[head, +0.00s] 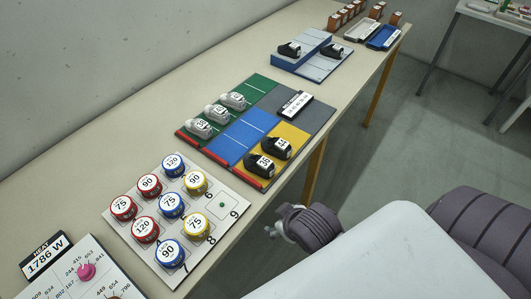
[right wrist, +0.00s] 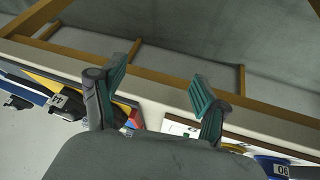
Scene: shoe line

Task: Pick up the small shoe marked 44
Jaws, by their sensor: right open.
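The small black shoe marked 44 (head: 276,149) stands on the yellow mat section (head: 294,137), just behind a similar black shoe that seems marked 38 (head: 261,164). Its label is small but seems to read 44. My right gripper (head: 271,231) is in front of the table edge, apart from both shoes. In the right wrist view my right gripper (right wrist: 157,97) has its fingers spread with nothing between them. A black shoe with a white label (right wrist: 58,101) shows at the left there; its number is unclear. My left gripper is not in view.
White shoes (head: 216,112) stand on the green mat section (head: 261,88), beside an empty blue section (head: 240,140). A white board with round coloured pieces (head: 197,219) lies nearer. A blue stand with black shoes (head: 294,60) is farther back. The floor beyond the table is clear.

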